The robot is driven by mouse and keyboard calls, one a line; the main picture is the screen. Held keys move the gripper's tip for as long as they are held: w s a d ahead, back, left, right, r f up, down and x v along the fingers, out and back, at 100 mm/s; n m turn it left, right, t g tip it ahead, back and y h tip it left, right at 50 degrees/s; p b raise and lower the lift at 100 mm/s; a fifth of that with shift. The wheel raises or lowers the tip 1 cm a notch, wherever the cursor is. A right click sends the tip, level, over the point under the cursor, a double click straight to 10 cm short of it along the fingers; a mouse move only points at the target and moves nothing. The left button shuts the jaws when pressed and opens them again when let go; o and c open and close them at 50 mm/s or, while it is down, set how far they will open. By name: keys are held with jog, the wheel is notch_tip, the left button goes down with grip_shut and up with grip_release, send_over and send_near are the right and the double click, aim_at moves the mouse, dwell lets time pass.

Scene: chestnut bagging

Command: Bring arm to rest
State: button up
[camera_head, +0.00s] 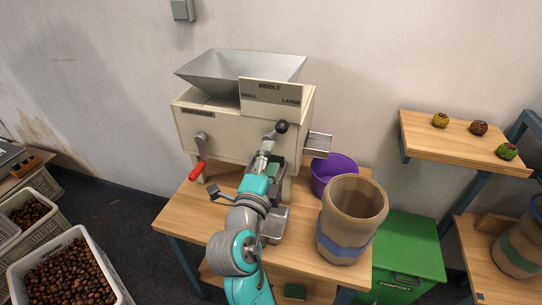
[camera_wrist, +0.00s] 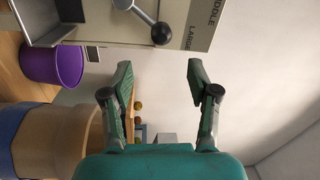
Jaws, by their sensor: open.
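My gripper (camera_wrist: 160,76) is open in the wrist view, with two green fingers spread wide and nothing between them. In the head view my teal arm reaches up from the bottom middle to the front of the cream sorting machine (camera_head: 225,135). The arm hides part of the machine's lower front. A lever with a black ball knob (camera_head: 281,127) stands just above the arm's end in the head view. In the wrist view this knob (camera_wrist: 161,33) is beyond the fingertips, apart from them.
A green compost bin (camera_head: 415,255) is further right. Chestnut crates (camera_head: 110,270) stand at left. A wall shelf (camera_head: 450,150) holds three burrs.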

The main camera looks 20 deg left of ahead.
jog(key=s+d+f+n+g+y, duration=0.1)
jog(key=s+d+f+n, duration=0.2)
jog(key=d+f, duration=0.35)
jog(key=s+d+f+n+g+y, duration=0.15)
jog(key=d+f+n, duration=0.25)
jog(key=f, duration=0.5)
jog(key=s+d+f+n, duration=0.4)
jog(key=s+d+f, duration=0.5)
jog(key=s+d, duration=0.15)
jog(key=s+d+f+n+g, duration=0.15)
jog(key=s+d, duration=0.25)
jog(key=s, duration=0.4)
jog(key=s+d+f+n, duration=0.15)
jog(key=s+d, duration=0.25)
jog(key=s, duration=0.4)
jog(key=s+d+r+n+h, duration=0.1)
jog(key=s+d+r, duration=0.1)
jog(key=s, duration=0.5)
jog(key=s+d+r+n+h, duration=0.1)
jog(key=s+d+r+h, duration=0.1)
jog(key=s+r, duration=0.2)
jog(key=v, duration=0.2)
jog(key=shift+s+d, duration=0.15)
jog(key=shift+s, duration=0.3)
